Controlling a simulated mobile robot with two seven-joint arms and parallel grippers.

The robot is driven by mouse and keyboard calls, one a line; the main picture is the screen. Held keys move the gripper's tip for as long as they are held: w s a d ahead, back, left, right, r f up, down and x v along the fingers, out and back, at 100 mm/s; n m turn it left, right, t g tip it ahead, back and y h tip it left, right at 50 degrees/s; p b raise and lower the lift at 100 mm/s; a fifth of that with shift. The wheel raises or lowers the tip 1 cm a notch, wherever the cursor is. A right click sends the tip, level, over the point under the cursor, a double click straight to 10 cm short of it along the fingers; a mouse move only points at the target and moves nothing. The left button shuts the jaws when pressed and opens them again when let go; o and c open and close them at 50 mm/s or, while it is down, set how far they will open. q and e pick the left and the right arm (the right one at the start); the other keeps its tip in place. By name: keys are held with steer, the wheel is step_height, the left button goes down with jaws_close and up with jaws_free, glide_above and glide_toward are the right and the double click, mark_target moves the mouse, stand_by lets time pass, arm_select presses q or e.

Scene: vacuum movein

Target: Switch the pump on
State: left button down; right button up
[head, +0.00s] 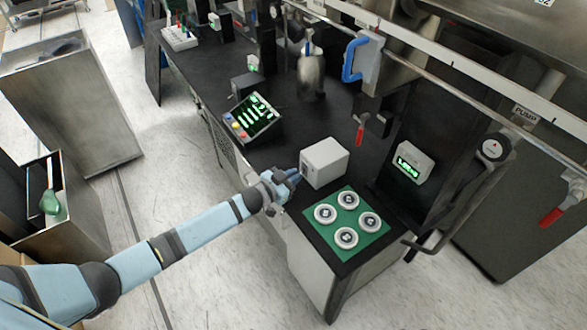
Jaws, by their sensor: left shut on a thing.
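A white box (325,163) stands on the black bench top, near its front edge. My left gripper (295,178) is at the left face of this box. It is shut on a small part there, seemingly the box's switch, which the fingers hide. My right gripper is not in view.
A display (412,163) glows green on the black panel. A control panel (252,117) with buttons and red-handled valves (361,131) stand nearby. The floor at left is partly clear.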

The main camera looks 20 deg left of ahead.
arm_select(q)
step_height(320, 180, up, 2)
steer(key=g+y+p, duration=0.1)
steer(key=g+p, duration=0.1)
steer(key=p, duration=0.2)
steer(key=shift+w+p, duration=0.1)
steer(key=shift+p, duration=0.25)
steer(key=shift+m+g+y, duration=0.3)
steer(key=shift+g+y, duration=0.1)
steer(key=shift+w+g+y, duration=0.1)
steer(key=shift+g+y, duration=0.4)
steer(key=shift+g, duration=0.2)
steer(key=shift+r+g, duration=0.15)
steer(key=shift+g, duration=0.15)
steer(key=shift+d+r+g+y, duration=0.15)
steer(key=shift+g+y, duration=0.35)
steer(key=shift+w+r+g+y, duration=0.1)
steer(key=shift+r+g+y, duration=0.05)
steer(key=shift+g+y, duration=0.25)
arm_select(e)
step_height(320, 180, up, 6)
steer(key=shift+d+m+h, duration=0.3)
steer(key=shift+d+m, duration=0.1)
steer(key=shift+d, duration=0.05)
arm_select(q)
steer(key=shift+d, duration=0.1)
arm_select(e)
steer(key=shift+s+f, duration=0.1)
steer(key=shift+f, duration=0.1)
